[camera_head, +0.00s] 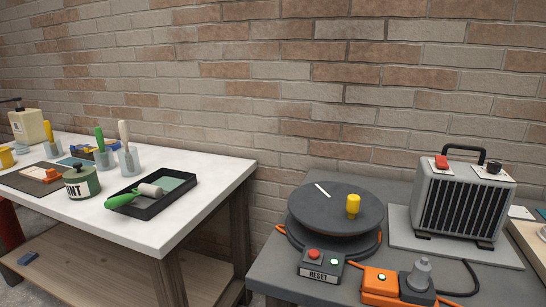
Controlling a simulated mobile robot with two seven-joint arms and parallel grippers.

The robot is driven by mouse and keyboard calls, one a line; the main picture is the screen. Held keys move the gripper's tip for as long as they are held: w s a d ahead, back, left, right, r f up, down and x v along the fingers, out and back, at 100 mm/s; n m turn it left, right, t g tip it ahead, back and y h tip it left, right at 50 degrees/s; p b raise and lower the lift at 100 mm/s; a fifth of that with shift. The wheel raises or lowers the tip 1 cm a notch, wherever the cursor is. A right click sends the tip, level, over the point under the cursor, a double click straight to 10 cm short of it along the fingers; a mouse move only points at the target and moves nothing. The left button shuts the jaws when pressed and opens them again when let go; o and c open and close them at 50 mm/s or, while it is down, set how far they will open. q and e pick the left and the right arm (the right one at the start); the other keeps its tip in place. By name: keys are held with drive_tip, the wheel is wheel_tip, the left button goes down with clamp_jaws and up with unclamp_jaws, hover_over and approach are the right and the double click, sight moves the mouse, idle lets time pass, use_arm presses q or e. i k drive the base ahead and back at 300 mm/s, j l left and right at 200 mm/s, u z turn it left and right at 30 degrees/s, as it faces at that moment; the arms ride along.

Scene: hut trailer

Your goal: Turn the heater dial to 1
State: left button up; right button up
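The heater (462,205) is a grey box with dark vertical slats and a black carry handle. It stands upright on a grey board at the right of the dark table. On its top are a red switch (442,162) at the left and a black dial (493,167) at the right. The dial's markings are too small to read, so its setting cannot be told. Neither of my grippers is in view.
A dark turntable (338,209) with a yellow knob stands left of the heater. A reset box (321,264), an orange box (380,283) and cables lie in front. A white table (155,222) with painting tools is at left. A brick wall closes the back.

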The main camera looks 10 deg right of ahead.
sight(494, 167)
drive_tip(key=z, duration=1.4)
